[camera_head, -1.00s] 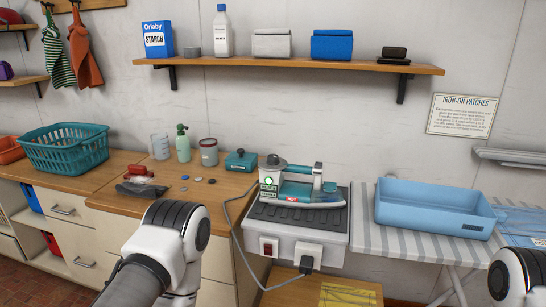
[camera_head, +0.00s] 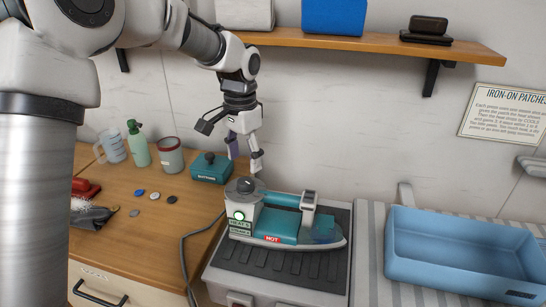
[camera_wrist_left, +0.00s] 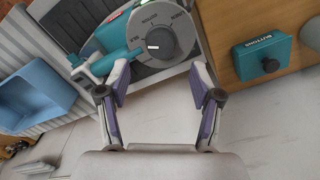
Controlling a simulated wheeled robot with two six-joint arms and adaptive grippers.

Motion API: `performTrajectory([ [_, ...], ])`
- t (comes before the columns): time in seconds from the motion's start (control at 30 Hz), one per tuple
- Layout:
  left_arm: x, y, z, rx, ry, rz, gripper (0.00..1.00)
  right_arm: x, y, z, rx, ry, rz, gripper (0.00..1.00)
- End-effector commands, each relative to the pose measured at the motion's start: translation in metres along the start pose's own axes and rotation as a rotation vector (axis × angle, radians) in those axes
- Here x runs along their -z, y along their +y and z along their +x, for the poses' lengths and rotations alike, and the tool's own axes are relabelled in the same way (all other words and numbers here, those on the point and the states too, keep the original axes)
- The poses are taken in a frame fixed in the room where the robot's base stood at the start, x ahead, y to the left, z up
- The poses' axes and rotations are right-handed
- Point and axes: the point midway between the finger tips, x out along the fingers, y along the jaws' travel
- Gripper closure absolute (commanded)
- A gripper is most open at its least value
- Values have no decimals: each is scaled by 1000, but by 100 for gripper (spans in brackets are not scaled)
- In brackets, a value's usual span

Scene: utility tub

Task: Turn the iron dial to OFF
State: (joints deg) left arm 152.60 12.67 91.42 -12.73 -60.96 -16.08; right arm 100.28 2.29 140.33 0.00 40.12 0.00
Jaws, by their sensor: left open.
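The teal and white iron (camera_head: 285,225) lies on a grey ribbed rest (camera_head: 275,268), with a red HOT label on its side and a lit green lamp at its rear. Its round grey dial (camera_head: 245,186) is on top at the rear end. In the left wrist view the dial (camera_wrist_left: 160,38) shows lettering around it and a white mark; the setting is too small to be sure of. My left gripper (camera_head: 244,165) hangs open and empty just above the dial. Its fingertips (camera_wrist_left: 159,78) point at the dial's near edge, apart from it. My right gripper is out of view.
A teal buttons box (camera_head: 210,168) stands left of the iron; it also shows in the wrist view (camera_wrist_left: 262,55). A blue tub (camera_head: 460,250) sits on the striped board at right. The shelf (camera_head: 380,43) runs above. The cord trails left of the rest.

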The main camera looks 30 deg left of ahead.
Motion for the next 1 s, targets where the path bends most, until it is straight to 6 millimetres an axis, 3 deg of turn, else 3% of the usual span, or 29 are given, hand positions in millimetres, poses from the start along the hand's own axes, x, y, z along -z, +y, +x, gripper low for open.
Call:
performTrajectory([
  [0.07,-2,-2,-10,1,-1,2,35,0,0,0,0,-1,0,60],
  [0.17,-3,-2,-3,0,-6,3,35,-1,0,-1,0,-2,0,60],
  [0.53,-4,-1,61,-1,-7,2,35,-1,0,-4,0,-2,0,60],
  [0.83,-4,-1,68,0,-5,2,35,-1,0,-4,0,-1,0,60],
  [1.0,-4,-1,68,0,-5,2,95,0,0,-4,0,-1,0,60],
])
